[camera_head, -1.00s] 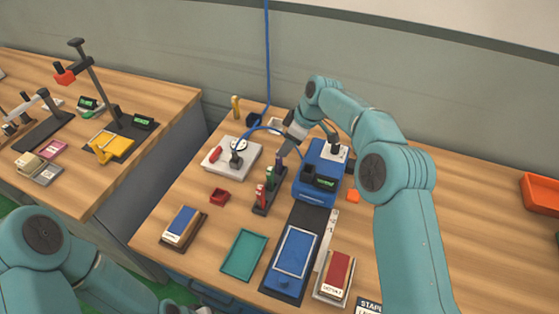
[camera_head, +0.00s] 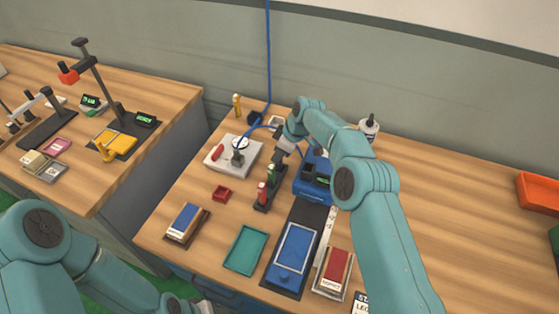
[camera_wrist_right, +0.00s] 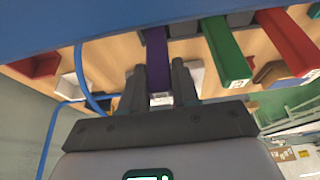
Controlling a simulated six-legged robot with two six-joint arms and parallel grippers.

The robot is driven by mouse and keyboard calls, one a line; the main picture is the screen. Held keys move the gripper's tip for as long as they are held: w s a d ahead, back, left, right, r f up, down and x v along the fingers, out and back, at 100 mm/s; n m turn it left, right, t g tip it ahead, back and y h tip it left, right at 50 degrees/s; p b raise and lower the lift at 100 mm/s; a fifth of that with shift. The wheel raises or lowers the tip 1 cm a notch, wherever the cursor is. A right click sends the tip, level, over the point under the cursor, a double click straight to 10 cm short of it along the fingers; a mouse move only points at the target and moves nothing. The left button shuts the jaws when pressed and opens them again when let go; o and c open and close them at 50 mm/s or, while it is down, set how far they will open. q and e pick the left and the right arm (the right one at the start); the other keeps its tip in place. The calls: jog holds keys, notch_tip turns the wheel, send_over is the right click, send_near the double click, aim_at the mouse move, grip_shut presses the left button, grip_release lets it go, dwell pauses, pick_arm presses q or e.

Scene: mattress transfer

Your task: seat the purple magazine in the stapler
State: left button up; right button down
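In the head view my right gripper (camera_head: 281,153) reaches down at the back end of a dark rack (camera_head: 263,205), left of the blue stapler (camera_head: 312,190). The rack holds upright red and green magazines. In the right wrist view the purple magazine (camera_wrist_right: 157,55) lies between both fingers of my right gripper (camera_wrist_right: 159,82), which appear closed against its sides. It stands in line with the green magazine (camera_wrist_right: 228,50) and the red magazine (camera_wrist_right: 287,40). My arm covers part of the stapler. My left gripper (camera_head: 185,306) is at the bottom edge, mostly cut off.
A bottle (camera_head: 369,128) stands behind my right arm. The table's right side is mostly clear.

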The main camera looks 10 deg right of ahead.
jog(key=shift+s+d, duration=0.1)
jog(key=shift+s, duration=0.05)
jog(key=shift+r, duration=0.1)
jog(key=shift+r, duration=0.25)
notch_tip(320, 180, up, 8)
jog(key=shift+b, duration=0.35)
notch_tip(320, 180, up, 11)
jog(key=p, duration=0.8)
jog(key=shift+r, duration=0.2)
